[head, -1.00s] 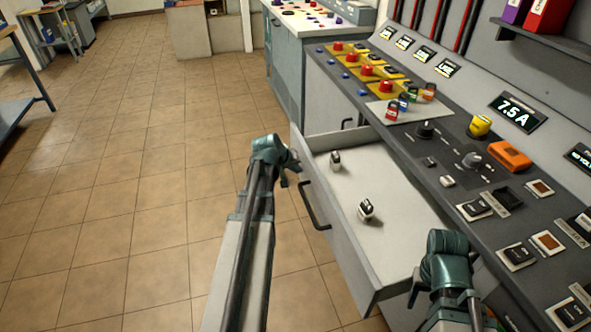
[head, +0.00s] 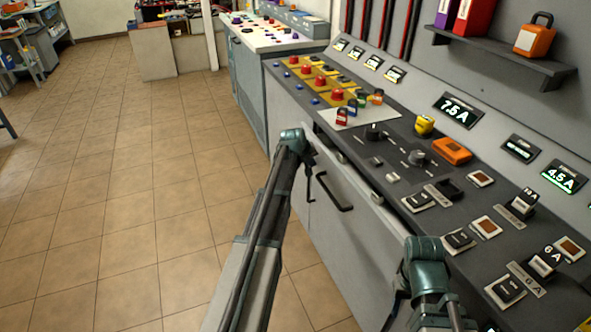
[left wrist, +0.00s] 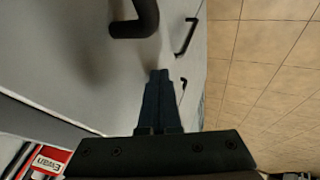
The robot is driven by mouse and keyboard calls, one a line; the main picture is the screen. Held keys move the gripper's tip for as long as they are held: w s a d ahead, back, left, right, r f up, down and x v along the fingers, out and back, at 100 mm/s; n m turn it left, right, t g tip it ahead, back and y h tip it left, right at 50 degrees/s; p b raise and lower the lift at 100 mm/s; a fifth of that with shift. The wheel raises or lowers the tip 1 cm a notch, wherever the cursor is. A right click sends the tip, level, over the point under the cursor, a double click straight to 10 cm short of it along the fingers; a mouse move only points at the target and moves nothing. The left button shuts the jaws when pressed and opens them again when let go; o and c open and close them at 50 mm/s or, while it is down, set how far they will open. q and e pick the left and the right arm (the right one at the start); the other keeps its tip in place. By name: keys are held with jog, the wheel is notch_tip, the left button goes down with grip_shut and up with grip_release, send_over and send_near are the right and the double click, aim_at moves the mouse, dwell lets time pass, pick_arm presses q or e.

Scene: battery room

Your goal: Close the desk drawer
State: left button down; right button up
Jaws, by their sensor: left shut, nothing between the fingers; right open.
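The desk drawer (head: 368,194) is in the grey console, its front close to the console's face. A thin gap shows along its top edge, so I cannot tell if it is fully shut. Its black bar handle (head: 335,196) is on the front. My left gripper (head: 310,197) is shut and empty at the far end of the drawer front, left of the handle. In the left wrist view the shut fingertips (left wrist: 160,74) are against or just off a grey panel, near a black handle (left wrist: 140,22). My right gripper (head: 396,308) is open, low at the console's near end, partly hidden by its wrist.
The console top (head: 395,150) carries several switches, red knobs, small padlocks and an orange box (head: 452,151). A shelf (head: 500,62) is on the wall panel above. The tiled floor (head: 120,190) to the left is clear.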

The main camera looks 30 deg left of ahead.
pick_arm(q)
jog(key=w+d, duration=0.4)
jog(key=shift+w, duration=0.35)
jog(key=shift+w+d, duration=0.2)
jog(key=shift+w, duration=0.1)
pick_arm(e)
jog(key=shift+a, duration=0.1)
